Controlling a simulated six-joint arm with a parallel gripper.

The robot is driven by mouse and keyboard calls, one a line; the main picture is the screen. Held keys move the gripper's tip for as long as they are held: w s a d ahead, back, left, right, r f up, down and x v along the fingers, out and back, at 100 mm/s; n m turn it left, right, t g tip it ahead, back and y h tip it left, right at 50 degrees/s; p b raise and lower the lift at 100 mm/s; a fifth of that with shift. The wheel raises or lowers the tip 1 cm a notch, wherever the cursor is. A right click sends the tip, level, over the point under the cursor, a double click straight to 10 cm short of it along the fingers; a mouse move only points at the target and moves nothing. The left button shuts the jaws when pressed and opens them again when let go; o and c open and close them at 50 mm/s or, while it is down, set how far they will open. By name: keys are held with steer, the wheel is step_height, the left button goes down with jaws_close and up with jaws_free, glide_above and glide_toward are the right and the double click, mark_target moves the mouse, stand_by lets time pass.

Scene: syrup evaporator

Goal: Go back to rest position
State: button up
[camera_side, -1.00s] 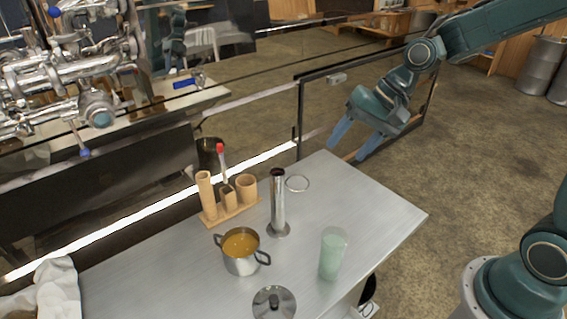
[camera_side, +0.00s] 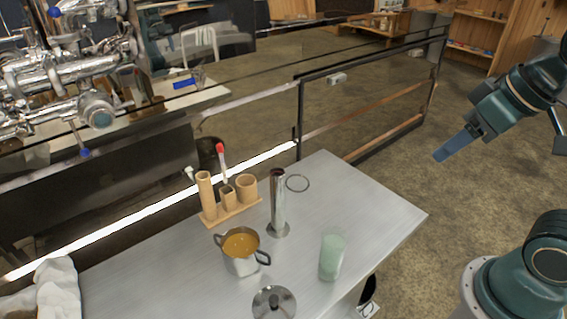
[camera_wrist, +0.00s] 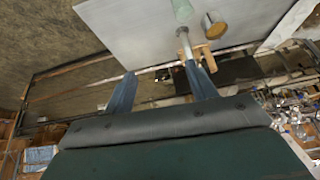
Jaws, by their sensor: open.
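My gripper (camera_side: 440,156) is in the air to the right of the steel table (camera_side: 375,205), past its edge and above the floor. In the wrist view both blue fingers of my gripper (camera_wrist: 160,70) are spread apart with nothing between them. On the table stand a steel pot (camera_side: 241,262) of amber liquid, a tall metal cylinder (camera_side: 278,205) and a pale green beaker (camera_side: 331,255). The pot's lid (camera_side: 273,303) lies in front. A wooden holder (camera_side: 232,208) with a red-tipped tool stands behind the pot.
A dark-framed panel (camera_side: 365,110) stands behind the table. Metal piping (camera_side: 75,75) fills the upper left. A white cloth (camera_side: 57,288) lies at the lower left. The space around my gripper is clear.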

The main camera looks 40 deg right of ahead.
steer(key=shift+s+d, duration=0.2)
steer(key=shift+s, duration=0.5)
